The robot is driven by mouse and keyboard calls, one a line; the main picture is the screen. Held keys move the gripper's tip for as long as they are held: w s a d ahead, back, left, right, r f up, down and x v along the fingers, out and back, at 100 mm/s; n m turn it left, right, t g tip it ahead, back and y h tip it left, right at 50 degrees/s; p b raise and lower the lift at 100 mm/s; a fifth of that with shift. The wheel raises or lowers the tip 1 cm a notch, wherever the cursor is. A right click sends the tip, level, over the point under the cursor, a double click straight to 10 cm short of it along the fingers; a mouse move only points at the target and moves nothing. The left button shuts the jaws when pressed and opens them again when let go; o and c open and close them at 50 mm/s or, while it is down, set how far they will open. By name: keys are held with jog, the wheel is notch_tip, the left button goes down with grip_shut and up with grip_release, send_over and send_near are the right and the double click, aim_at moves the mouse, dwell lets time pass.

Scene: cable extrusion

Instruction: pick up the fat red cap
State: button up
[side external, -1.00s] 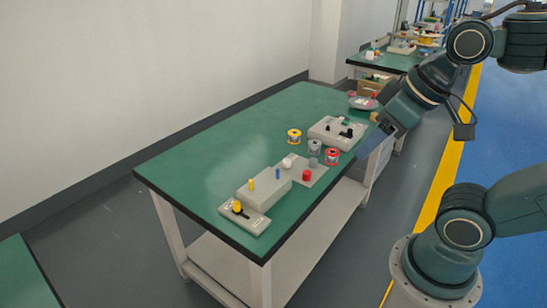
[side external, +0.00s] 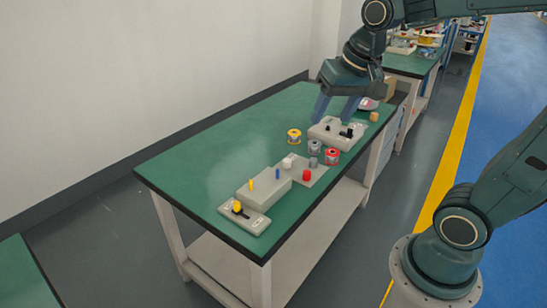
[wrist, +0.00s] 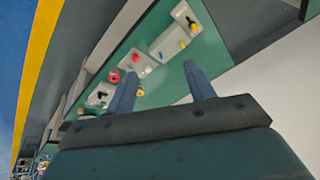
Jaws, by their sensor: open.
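The fat red cap (side external: 306,175) stands upright on a flat grey plate (side external: 297,181) near the front edge of the green table. It also shows in the wrist view (wrist: 136,58). A white cap (side external: 288,162) and a grey cap (side external: 313,162) stand on the same plate. My gripper (side external: 334,113) is open and empty, with its two fingers apart and pointing down. It is above the far part of the table, by the grey switch box, well apart from the red cap. In the wrist view my open fingers (wrist: 162,70) reach toward the table.
A red spool (side external: 332,157), a grey spool (side external: 315,147) and a yellow spool (side external: 294,136) stand behind the plate. A raised grey block (side external: 264,188) with yellow and blue pegs lies to the left. The table's (side external: 205,155) left rear area is clear.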

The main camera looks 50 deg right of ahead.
jog(key=w+d+f+m+g, duration=0.1)
jog(key=w+d+f+m, duration=0.25)
jog(key=w, duration=0.25)
jog(key=m+g, duration=0.3)
jog(key=m, duration=0.8)
send_over(307, 172)
notch_tip(307, 172, down, 18)
jog(key=shift+y, duration=0.3)
jog(key=shift+s+f, duration=0.1)
jog(key=shift+f, duration=4.1)
jog(key=shift+f, duration=2.6)
jog(key=c, duration=1)
